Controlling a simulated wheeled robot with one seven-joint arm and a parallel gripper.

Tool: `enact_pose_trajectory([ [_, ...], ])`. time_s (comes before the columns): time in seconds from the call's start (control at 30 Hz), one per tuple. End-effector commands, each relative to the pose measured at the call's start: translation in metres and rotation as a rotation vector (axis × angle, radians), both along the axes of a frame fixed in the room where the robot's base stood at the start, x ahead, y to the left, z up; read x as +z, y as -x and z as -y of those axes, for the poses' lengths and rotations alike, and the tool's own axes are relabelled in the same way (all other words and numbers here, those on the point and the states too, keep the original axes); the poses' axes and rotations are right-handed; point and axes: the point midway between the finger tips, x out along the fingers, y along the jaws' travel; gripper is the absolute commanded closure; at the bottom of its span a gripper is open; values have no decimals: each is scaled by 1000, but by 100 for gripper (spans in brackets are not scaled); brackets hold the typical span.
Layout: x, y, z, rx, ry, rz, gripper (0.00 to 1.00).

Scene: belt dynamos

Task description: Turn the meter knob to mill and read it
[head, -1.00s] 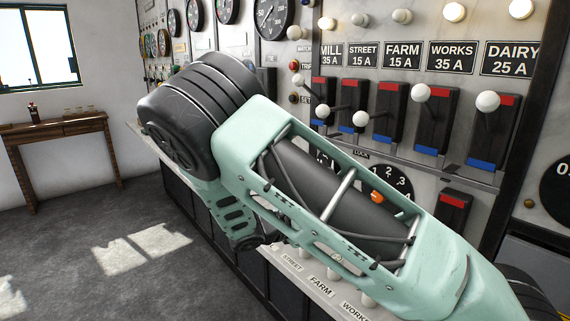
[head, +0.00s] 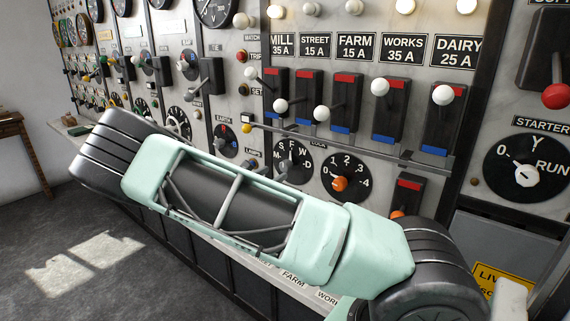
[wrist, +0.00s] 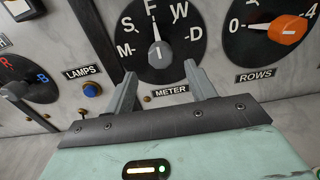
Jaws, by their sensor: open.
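The meter dial (wrist: 160,15) is a round black plate lettered M, S, F, W, D in the wrist view, with a "METER" label below it. Its white and grey meter knob (wrist: 160,54) points up, at about F. My gripper (wrist: 160,79) is open, its two grey fingers just below the dial, one at each lower side of the knob. No contact can be made out. In the head view the dial (head: 293,151) shows above my arm, its lower part partly covered.
The rows dial (head: 345,180) with an orange knob is right of the meter dial. A blue lamps button (wrist: 91,89) is at the left in the wrist view. Above are MILL, STREET, FARM, WORKS and DAIRY levers (head: 383,105). A rail (head: 370,152) runs below them.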

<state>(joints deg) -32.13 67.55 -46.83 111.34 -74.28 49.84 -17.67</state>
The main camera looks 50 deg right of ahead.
Motion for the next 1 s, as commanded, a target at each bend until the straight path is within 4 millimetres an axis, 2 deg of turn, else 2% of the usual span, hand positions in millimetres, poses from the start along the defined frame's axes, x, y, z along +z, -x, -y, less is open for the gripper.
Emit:
enact_pose_trajectory([
  [0.1, 3, -1, 26, -4, 1, -1, 45],
  [0.33, 2, -4, 61, -2, 1, 0, 45],
  [0.5, 1, -5, 72, 0, 0, 0, 45],
  [0.8, 0, -6, 73, 0, 0, 1, 45],
  [0.97, 0, -6, 73, 0, 0, 1, 89],
  [1.0, 0, -6, 73, 0, 0, 1, 89],
])
